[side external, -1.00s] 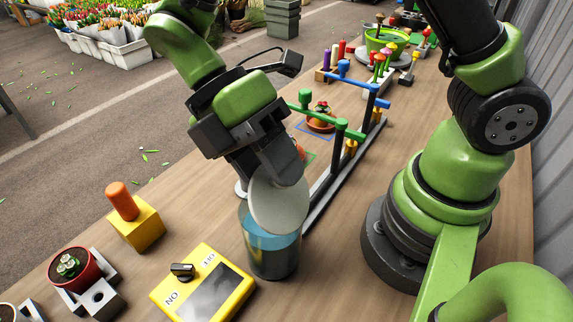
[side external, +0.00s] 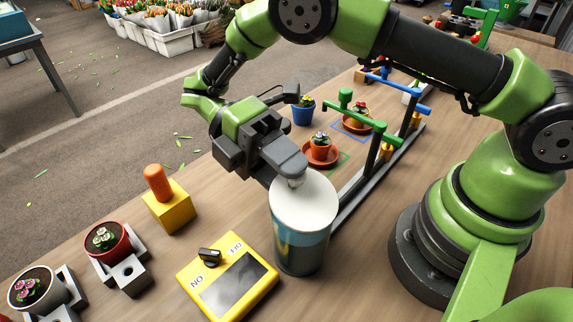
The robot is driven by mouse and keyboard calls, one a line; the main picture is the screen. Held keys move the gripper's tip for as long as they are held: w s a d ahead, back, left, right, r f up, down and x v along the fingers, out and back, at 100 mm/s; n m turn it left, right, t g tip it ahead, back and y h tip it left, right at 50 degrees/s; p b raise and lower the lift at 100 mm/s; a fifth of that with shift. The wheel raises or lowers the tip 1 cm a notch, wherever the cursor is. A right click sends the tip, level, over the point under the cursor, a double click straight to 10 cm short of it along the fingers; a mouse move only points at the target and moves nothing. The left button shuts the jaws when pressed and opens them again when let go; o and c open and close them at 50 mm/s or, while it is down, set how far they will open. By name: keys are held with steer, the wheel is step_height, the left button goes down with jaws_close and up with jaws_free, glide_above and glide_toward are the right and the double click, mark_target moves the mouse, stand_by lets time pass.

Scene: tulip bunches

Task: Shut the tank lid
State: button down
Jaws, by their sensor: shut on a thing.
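The tank (side external: 301,255) is a clear cylinder with blue water, standing upright on the wooden table. Its round white lid (side external: 309,209) covers the top, lying near flat over the opening. I cannot tell whether it sits flush all round, as the far edge is partly behind my gripper. My gripper (side external: 295,180) is at the far side of the lid, shut on a small grip on it.
A yellow box with a dial and dark screen (side external: 228,283) stands close left of the tank. A yellow block with an orange handle (side external: 167,201) is farther left. Potted plants (side external: 319,149) and a rail with green and blue handles (side external: 385,137) stand behind.

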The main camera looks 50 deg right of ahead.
stand_by(0.4)
steer(key=c, duration=0.8)
jaws_free()
steer(key=shift+s+r, duration=0.1)
